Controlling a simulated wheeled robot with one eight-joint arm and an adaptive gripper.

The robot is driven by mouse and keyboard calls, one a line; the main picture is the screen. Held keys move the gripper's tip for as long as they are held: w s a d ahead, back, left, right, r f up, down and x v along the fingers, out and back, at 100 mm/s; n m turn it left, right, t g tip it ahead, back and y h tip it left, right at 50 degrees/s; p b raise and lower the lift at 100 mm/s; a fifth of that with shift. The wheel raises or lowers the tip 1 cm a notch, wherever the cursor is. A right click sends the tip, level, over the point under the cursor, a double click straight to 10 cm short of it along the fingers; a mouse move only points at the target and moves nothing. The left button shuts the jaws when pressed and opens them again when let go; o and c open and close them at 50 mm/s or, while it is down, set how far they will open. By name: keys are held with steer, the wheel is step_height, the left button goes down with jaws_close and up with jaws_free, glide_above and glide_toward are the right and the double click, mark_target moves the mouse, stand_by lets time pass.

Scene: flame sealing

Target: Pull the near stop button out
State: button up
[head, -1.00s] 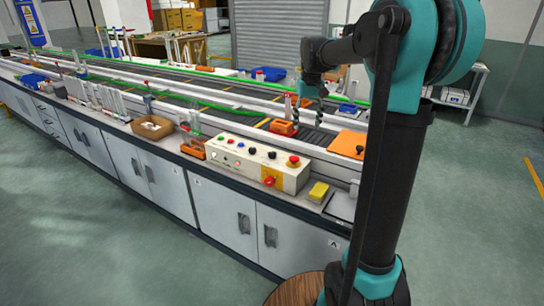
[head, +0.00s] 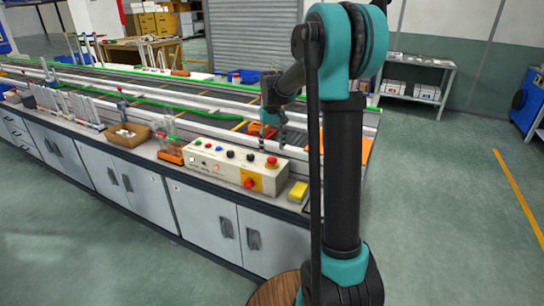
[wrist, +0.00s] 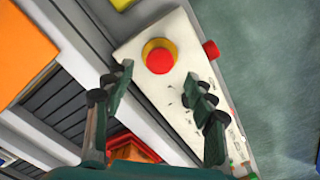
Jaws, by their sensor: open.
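A cream control box (head: 225,165) lies on the bench edge. One red stop button (head: 271,161) stands on its top at the right end; in the wrist view this button (wrist: 159,57) has a yellow collar. A second red stop button (head: 249,183) sits on a yellow plate on the front side, and its edge shows in the wrist view (wrist: 211,49). My gripper (head: 273,146) is open and empty, just behind the box's right end. In the wrist view, my gripper's fingers (wrist: 160,85) are spread either side of the box's top, with the top button ahead between them.
A yellow block (head: 298,191) lies right of the box. An orange holder (head: 170,152) with glassware stands at its left, beside a cardboard box (head: 128,135). Behind runs the conveyor (head: 190,105). The floor in front of the bench is clear.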

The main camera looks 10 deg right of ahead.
mark_target(272, 158)
steer(key=shift+f, duration=2.35)
